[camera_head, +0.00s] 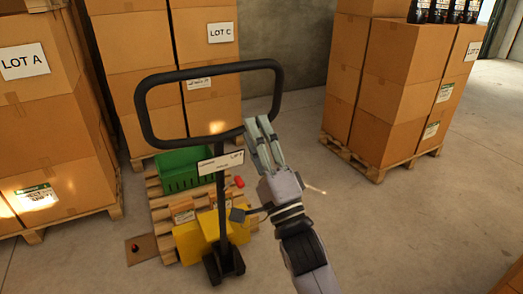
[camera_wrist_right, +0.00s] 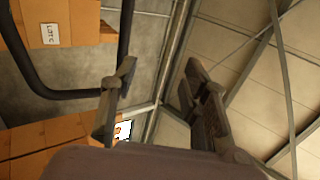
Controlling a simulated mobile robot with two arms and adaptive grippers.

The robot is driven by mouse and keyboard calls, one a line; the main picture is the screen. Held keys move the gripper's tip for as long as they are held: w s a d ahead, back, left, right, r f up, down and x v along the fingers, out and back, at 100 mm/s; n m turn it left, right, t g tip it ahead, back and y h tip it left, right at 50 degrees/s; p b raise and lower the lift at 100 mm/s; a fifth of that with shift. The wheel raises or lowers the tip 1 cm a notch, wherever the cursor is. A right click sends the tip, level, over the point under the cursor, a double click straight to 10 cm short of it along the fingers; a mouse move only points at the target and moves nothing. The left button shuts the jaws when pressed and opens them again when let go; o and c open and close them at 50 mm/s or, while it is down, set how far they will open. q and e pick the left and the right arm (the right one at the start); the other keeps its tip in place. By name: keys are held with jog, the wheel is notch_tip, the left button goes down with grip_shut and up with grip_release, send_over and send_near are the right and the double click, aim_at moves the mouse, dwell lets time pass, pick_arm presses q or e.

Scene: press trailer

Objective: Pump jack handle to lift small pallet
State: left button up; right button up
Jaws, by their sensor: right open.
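The jack handle (camera_head: 208,69) is a black rounded loop on an upright black post (camera_head: 221,205) with a white label. The yellow pallet jack (camera_head: 190,243) stands at the small wooden pallet (camera_head: 160,214). My right gripper (camera_head: 257,120) is open at the loop's lower right corner, its fingers pointing up. In the right wrist view the handle (camera_wrist_right: 52,93) passes behind the left finger of my gripper (camera_wrist_right: 162,70), and the gap between the fingers holds nothing. I cannot tell whether finger and handle touch. My left gripper is out of view.
A green crate (camera_head: 180,182) and small boxes sit on the small pallet. Stacked cartons stand behind (camera_head: 160,35), at left (camera_head: 45,120) and at right (camera_head: 390,90) on pallets. A brown piece (camera_head: 141,249) lies on the floor.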

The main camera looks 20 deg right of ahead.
jog(key=v, duration=1.2)
jog(key=shift+w, duration=0.1)
